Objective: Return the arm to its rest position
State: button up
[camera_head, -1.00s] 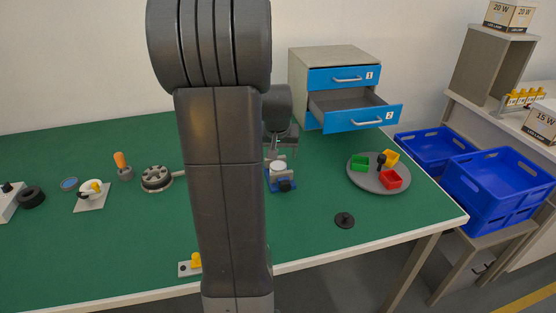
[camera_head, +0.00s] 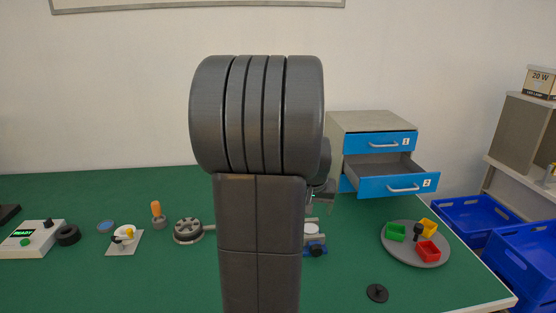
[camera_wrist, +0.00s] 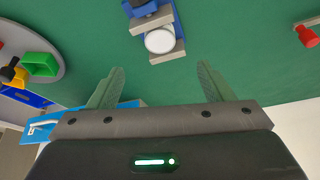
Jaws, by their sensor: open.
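My arm fills the middle of the head view, its elbow raised. My gripper (camera_wrist: 158,84) is open and empty in the wrist view, its two fingers wide apart with green table beyond them. In the head view it is mostly hidden behind my arm; only a part shows right of the elbow. A blue fixture with grey jaws and a white disc (camera_wrist: 160,41) lies ahead of the fingers, apart from them. The fixture (camera_head: 314,245) also shows in the head view, partly behind my arm.
A drawer cabinet (camera_head: 370,121) with drawer 2 (camera_head: 398,185) pulled out stands behind on the right. A round grey tray (camera_head: 400,258) holds green, yellow and red bins. A black knobbed disc (camera_head: 377,293) lies in front. A tester box (camera_head: 30,241) and small parts stand left. Blue crates (camera_head: 528,255) are right.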

jog(key=x, duration=1.2)
jog(key=shift+f+b, duration=0.2)
jog(key=shift+b, duration=0.1)
jog(key=shift+r, duration=0.15)
